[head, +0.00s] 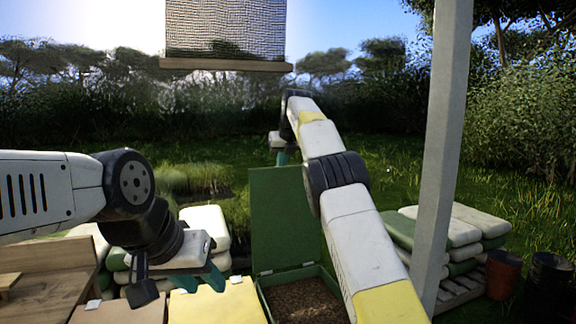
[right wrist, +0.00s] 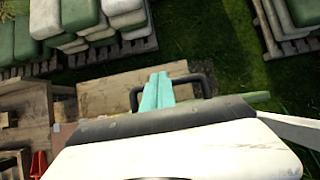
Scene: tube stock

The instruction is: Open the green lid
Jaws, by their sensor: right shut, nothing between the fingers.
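The green lid (head: 285,215) stands raised, roughly upright, at the back of a green bin (head: 262,288). The bin is open and brown loose material shows inside it. My right gripper (head: 281,158) is above the lid's top edge at its far side, with its arm passing in front of the lid's right part. Its teal fingers (right wrist: 157,92) are together and empty in the right wrist view. I cannot tell whether they touch the lid. My left gripper (head: 200,281) is over a yellow lid left of the green bin, its fingers apart and empty.
Closed yellowish lids (head: 230,303) are left of the green bin, beside a wooden bench (head: 40,295). A grey post (head: 445,150) rises right of my right arm. Stacked sacks (head: 460,232), a reddish pot (head: 503,272) and a black pot (head: 548,285) are further right. A mesh panel (head: 225,30) hangs above.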

